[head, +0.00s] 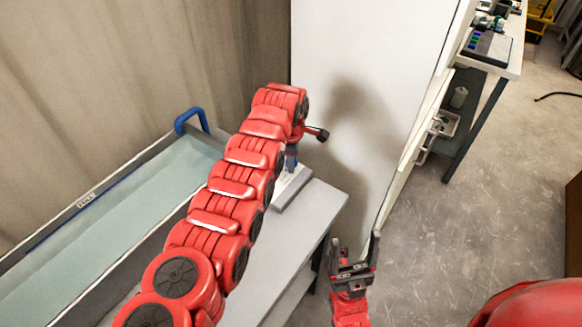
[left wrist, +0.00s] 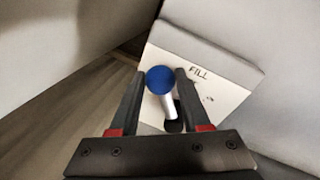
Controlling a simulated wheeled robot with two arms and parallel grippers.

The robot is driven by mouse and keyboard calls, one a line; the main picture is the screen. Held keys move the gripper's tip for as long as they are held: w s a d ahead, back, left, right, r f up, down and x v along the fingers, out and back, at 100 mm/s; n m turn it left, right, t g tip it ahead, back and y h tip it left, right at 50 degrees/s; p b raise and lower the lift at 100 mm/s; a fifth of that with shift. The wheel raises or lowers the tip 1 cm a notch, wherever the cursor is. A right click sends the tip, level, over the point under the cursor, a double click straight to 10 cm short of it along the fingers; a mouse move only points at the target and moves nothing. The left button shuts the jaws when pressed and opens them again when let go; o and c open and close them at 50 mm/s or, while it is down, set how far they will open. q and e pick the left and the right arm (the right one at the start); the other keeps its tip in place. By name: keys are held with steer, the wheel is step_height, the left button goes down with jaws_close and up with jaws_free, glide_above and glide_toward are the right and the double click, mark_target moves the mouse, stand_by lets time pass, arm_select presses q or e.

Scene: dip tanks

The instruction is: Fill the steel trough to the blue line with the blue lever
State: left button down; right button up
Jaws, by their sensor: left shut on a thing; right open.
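The steel trough (head: 62,218) is at the left in the head view, holding pale blue-green liquid (head: 115,225). A dark blue line (head: 42,240) shows along its far inner wall, close to the liquid's edge; the exact gap is hard to tell. In the left wrist view, the lever's blue ball knob (left wrist: 160,80) on a pale stem stands before a white plate marked FILL (left wrist: 207,88). My left gripper (left wrist: 161,76) is shut on the knob. In the head view my left arm mostly hides the lever. My right gripper (head: 355,243) is open and empty at the lower middle.
A blue handle (head: 190,119) rises at the trough's far end. A grey bench (head: 312,208) carries the lever's base (head: 291,188). A white panel (head: 365,60) stands behind it. A workbench (head: 513,62) is at the upper right, with open floor (head: 460,225) before it.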

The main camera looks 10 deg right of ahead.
arm_select(q)
steer(key=shift+w+n, duration=0.2)
steer(key=shift+n, duration=0.1)
steer(key=shift+c, duration=1.9)
jaws_free()
steer(key=shift+r, duration=0.1)
steer(key=s+r+b, duration=0.3)
steer(key=r, duration=1.3)
steer(key=shift+a+r, duration=0.4)
steer(key=shift+a, duration=0.05)
steer(key=shift+s, duration=0.1)
